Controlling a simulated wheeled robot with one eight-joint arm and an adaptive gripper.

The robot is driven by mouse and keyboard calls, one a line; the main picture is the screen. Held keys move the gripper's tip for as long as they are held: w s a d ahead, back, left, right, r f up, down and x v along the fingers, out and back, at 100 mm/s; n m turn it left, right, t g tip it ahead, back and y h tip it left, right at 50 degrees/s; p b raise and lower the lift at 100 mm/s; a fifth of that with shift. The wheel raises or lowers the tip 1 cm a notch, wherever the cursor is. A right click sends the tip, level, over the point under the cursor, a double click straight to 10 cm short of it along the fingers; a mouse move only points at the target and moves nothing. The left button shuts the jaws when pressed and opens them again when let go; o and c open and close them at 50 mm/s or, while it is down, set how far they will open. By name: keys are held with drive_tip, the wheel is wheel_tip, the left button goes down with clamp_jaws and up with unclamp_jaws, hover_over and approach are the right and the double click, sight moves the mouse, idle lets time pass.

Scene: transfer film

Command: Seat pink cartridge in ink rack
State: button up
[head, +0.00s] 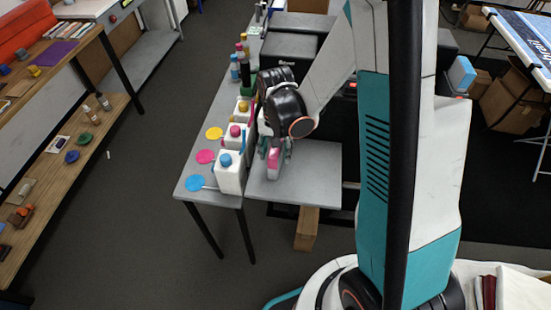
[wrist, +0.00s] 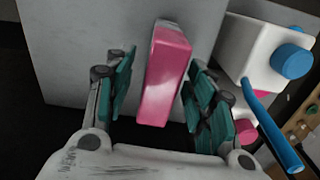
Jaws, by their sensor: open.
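The pink cartridge (wrist: 165,75) stands between the two teal-padded fingers of my gripper (wrist: 163,95) in the wrist view. A gap shows on each side of it, so the fingers are open and apart from it. Its far end is pale grey. In the head view the pink cartridge (head: 273,158) is over the grey shelf plate (head: 310,185), with my gripper (head: 274,165) around it. I cannot make out the ink rack for certain in either view.
White bottles with coloured caps stand left of my gripper; the blue-capped bottle (head: 229,176) is close, and it also shows in the wrist view (wrist: 262,50). Coloured discs (head: 205,156) lie on the narrow table (head: 195,170). The plate's right part is clear.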

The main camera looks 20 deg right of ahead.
drive_tip(key=shift+c, duration=0.6)
clamp_jaws()
drive_tip(key=shift+r, duration=0.15)
